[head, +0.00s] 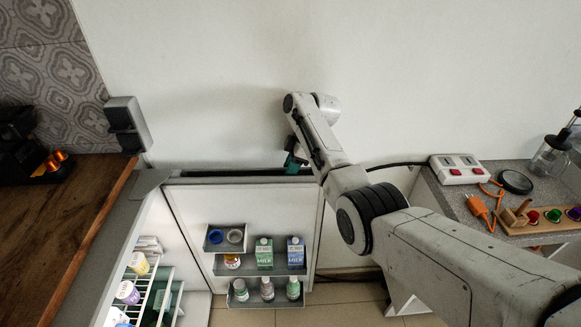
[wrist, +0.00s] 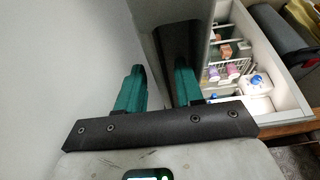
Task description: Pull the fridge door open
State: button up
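The fridge door (head: 190,225) stands wide open in the head view, its white inner face with shelves turned towards me. The fridge body (head: 135,225) is at the left with its lit inside showing. A dark strip (head: 235,173) runs along the door's top on the far side. My gripper (head: 293,160) is at the door's top right, on its outer side. In the wrist view its two teal fingers (wrist: 158,85) are apart, the right one over a dark panel (wrist: 178,45) on the door. I see nothing clearly pinched between them; the handle is not clearly visible.
Door shelves hold a green milk carton (head: 264,252), a blue carton (head: 296,251) and several bottles. A wood counter (head: 70,215) is at left. A grey counter (head: 510,225) with a power strip (head: 458,169) is at right. A white wall (head: 400,80) stands close behind the door.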

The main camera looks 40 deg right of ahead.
jog(key=shift+r, duration=0.1)
jog(key=v, duration=1)
jog(key=shift+r, duration=0.25)
jog(key=shift+s+d, duration=0.1)
jog(key=shift+s, duration=0.05)
jog(key=shift+s, duration=0.1)
